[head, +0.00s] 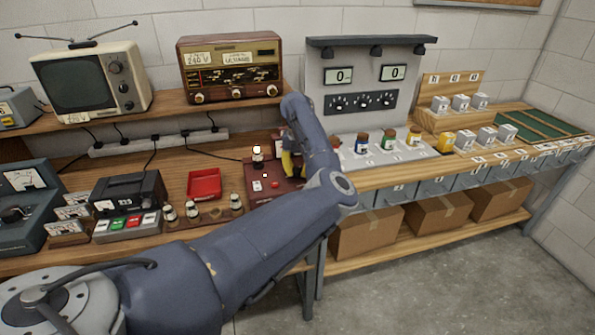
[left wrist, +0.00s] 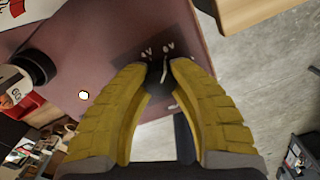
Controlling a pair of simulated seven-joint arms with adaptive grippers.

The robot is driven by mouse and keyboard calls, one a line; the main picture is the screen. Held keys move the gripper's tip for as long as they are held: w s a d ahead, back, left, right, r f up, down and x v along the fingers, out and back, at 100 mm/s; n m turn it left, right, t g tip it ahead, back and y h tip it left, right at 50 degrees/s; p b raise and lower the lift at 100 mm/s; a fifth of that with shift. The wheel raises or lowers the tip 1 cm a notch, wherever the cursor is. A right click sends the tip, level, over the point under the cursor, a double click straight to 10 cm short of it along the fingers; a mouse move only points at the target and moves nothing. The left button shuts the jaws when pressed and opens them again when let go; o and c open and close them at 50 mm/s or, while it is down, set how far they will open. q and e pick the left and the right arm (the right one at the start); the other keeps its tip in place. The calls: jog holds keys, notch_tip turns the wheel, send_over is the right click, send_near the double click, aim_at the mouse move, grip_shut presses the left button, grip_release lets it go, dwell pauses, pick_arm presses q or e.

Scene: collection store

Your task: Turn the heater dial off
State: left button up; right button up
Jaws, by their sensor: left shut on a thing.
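The dial (left wrist: 157,78) is a black knob with a pale pointer line, on a dark plate with small white marks. It sits on a maroon panel (left wrist: 95,45), which also shows in the head view (head: 258,196). My left gripper (left wrist: 158,68) has yellow ribbed fingers, and its tips are closed on either side of the knob. In the head view the yellow fingers (head: 291,166) are beside my arm, which hides the dial there. The fingers cover part of the knob in the left wrist view. My right gripper is in neither view.
On the panel stand a small fitting with a lit white top (head: 257,153) and a red button (head: 275,184). A red tray (head: 204,184) lies to the left. Several jars, one blue-labelled (head: 362,142), stand to the right of my arm.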

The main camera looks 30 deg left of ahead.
pick_arm(q)
grip_shut()
jog(key=n, duration=2)
jog(key=shift+n, duration=0.3)
jog(key=n, duration=0.6)
jog(key=shift+n, duration=0.3)
